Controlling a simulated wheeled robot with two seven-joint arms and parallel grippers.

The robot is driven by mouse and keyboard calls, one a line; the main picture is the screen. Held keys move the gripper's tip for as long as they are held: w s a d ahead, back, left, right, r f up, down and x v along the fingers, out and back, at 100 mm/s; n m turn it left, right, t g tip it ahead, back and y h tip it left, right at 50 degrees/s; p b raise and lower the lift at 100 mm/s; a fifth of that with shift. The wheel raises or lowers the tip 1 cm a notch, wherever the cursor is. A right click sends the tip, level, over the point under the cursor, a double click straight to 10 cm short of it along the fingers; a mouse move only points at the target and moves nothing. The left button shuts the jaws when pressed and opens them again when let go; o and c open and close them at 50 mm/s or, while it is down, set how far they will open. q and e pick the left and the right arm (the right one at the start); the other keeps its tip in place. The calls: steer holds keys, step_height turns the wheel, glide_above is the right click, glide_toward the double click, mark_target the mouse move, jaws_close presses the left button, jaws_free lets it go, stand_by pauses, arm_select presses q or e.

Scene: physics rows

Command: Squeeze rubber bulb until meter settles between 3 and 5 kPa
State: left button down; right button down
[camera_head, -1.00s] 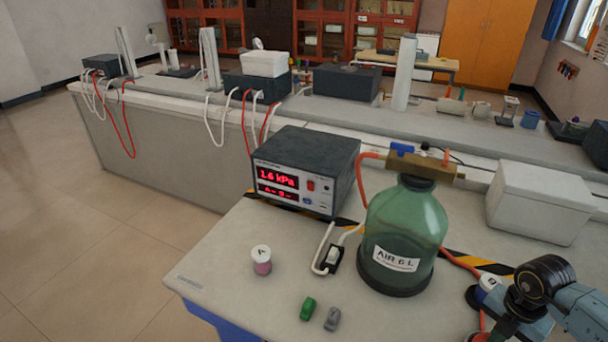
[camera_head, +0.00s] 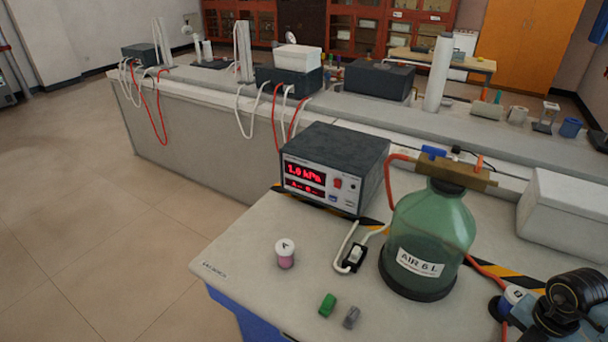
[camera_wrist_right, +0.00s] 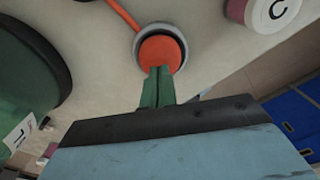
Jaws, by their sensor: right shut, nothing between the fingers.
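The orange rubber bulb (camera_wrist_right: 158,53) sits in a grey ring-shaped holder on the bench in the right wrist view, with an orange hose leading to it. My right gripper (camera_wrist_right: 161,70) has its green fingers shut together, with the tips over the bulb's near edge; I cannot tell if they press it. In the head view my right wrist is at the lower right and hides the bulb. The meter (camera_head: 334,168) shows red digits that look like 1.0 kPa; its lower line is unreadable. The green AIR 6 L bottle (camera_head: 430,232) stands beside it. My left gripper is out of view.
A small pink pot with white lid (camera_head: 285,254), a green block (camera_head: 327,305), a grey block (camera_head: 351,317) and a black switch (camera_head: 354,258) are on the bench. A white box (camera_head: 567,213) stands at right. A lidded pot (camera_wrist_right: 262,14) is near the bulb.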

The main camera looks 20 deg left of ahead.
steer(key=shift+f, duration=0.1)
steer(key=shift+f+b, duration=1.3)
steer(key=shift+f, duration=0.4)
steer(key=shift+r, duration=0.1)
steer(key=shift+r+p, duration=1.65)
steer(key=shift+r, duration=0.1)
steer(key=shift+f, duration=0.2)
